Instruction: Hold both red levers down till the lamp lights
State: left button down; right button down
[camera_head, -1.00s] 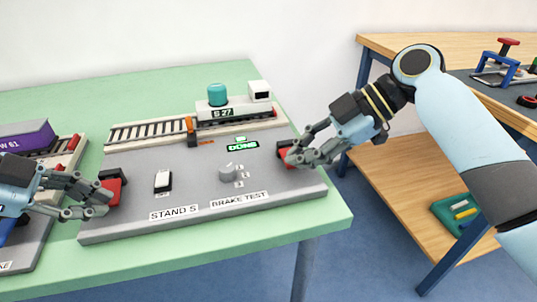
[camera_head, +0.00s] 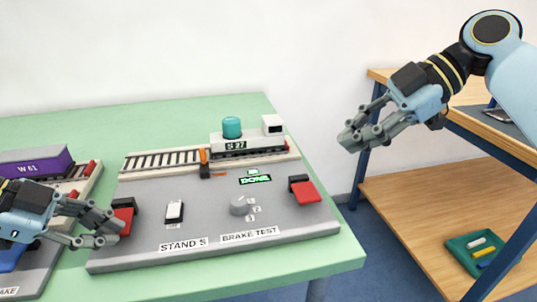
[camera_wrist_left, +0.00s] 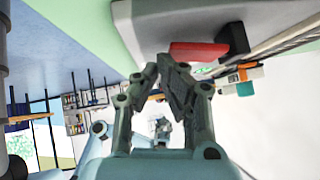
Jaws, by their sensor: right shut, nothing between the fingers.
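The grey STAND 5 brake test board (camera_head: 215,262) lies on the green table. Its left red lever (camera_head: 125,219) is partly hidden behind my left gripper (camera_head: 112,231), whose fingers look shut and empty. In the left wrist view, the red lever (camera_wrist_left: 197,52) is just beside the fingertips (camera_wrist_left: 157,66); I cannot tell whether they touch. The right red lever (camera_head: 305,192) is uncovered at the board's right end. My right gripper (camera_head: 347,139) is shut and empty, in the air up and right of that lever.
Another board with a purple wagon (camera_head: 37,162) is at the left. A wooden shelf table (camera_head: 425,215) stands at the right.

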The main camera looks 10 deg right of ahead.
jog(key=shift+v, duration=0.95)
